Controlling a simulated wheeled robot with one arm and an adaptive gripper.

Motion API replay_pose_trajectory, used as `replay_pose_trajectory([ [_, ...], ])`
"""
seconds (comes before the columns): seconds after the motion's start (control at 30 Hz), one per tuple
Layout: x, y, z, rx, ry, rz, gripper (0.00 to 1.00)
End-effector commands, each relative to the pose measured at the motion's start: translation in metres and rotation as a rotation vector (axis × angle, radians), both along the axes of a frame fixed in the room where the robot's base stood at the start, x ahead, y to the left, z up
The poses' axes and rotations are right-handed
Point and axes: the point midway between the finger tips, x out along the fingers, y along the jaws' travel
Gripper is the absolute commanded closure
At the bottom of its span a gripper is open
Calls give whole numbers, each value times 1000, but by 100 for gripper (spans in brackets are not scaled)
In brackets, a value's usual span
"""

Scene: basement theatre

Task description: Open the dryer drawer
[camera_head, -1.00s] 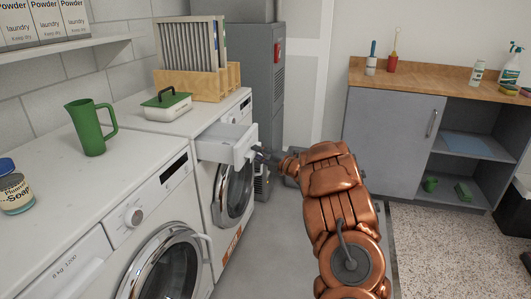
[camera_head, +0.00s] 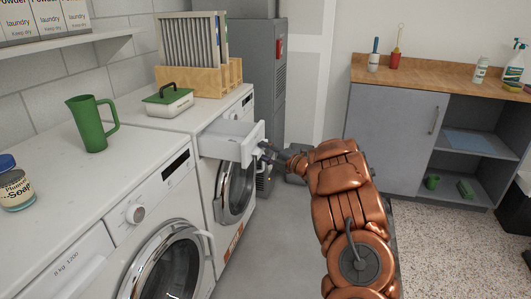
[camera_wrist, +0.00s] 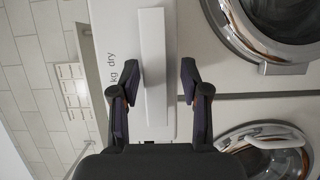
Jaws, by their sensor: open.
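The dryer drawer (camera_head: 228,143) is a white box pulled out from the upper left of the far machine's front, the dryer (camera_head: 222,196). Its front panel stands well clear of the dryer front. My gripper (camera_head: 266,152) is at the drawer front, at the end of my copper arm. In the wrist view, my gripper (camera_wrist: 157,88) is open, with one dark finger on each side of the long white drawer handle (camera_wrist: 153,65). Whether either finger touches the handle is hard to tell. The panel behind it bears the word "dry".
A near washer (camera_head: 150,225) with a round door stands to the left. A green jug (camera_head: 91,124), a soap jar (camera_head: 16,190), a green-lidded box (camera_head: 167,101) and a wooden rack (camera_head: 198,78) stand on the machines. A grey cabinet (camera_head: 393,140) stands right. Floor between is clear.

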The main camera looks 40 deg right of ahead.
Motion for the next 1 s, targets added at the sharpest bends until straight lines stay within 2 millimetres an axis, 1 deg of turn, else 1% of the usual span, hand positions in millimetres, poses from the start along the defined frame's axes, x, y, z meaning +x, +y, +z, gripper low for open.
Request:
replay_pose_trajectory([
  [0.17,-2,-1,2,-1,-2,-2,54],
  [0.27,-9,-4,2,-1,-2,-4,54],
  [0.37,-22,-7,3,-1,-3,-3,54],
  [0.7,-85,-21,2,-1,0,-4,54],
  [0.83,-102,-24,2,-2,0,-1,54],
  [1.0,-114,-26,1,-1,-1,0,54],
])
